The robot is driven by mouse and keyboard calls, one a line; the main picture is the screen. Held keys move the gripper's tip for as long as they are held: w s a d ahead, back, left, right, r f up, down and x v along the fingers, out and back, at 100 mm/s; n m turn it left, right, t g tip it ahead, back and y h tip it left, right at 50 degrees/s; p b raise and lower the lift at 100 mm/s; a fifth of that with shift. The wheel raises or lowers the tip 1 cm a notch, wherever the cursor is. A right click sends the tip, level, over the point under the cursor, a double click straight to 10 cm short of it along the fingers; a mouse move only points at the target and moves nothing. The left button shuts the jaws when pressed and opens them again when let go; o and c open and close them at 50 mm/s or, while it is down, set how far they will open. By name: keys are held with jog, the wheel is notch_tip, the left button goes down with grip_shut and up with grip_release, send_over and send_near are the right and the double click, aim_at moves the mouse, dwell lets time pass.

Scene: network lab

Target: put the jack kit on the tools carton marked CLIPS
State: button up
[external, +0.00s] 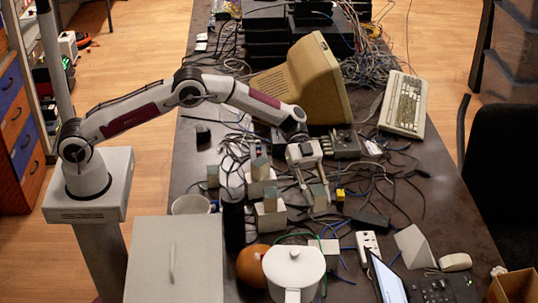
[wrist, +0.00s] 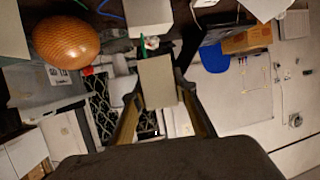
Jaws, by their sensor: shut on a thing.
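My gripper (external: 312,190) is shut on a small grey-green box (external: 319,197), taken to be the jack kit; no label on it is readable. In the wrist view the box (wrist: 157,82) sits upright between the two fingertips (wrist: 155,100). It is left of the yellow block and above the cluttered table. Pale cartons stand nearby: one (external: 270,221) left of my gripper with a grey-green box on it, one (external: 257,187) behind that, also topped by a box, and one (external: 326,246) in front, its top apparently bare. The CLIPS mark is not legible on any of them.
Loose cables cover much of the dark table (external: 455,205). An orange ball (external: 251,265), a white lidded pot (external: 294,268), a dark cylinder (external: 233,220), a power strip (external: 367,248) and a laptop (external: 387,282) stand in front. A beige monitor (external: 300,80) is behind.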

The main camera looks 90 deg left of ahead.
jog(key=s+d+r+n+t, duration=0.1)
jog(key=d+r+n+t, duration=0.1)
jog(key=d, duration=0.7)
jog(key=shift+s+d+r+t+y, duration=0.3)
jog(key=shift+s+d+r+y, duration=0.1)
jog(key=shift+r, duration=0.1)
jog(key=shift+f, duration=0.1)
jog(key=shift+a+f, duration=0.1)
jog(key=shift+f, duration=2.95)
jog(key=shift+f, duration=0.1)
jog(key=shift+f, duration=1.8)
jog(key=shift+f, duration=0.15)
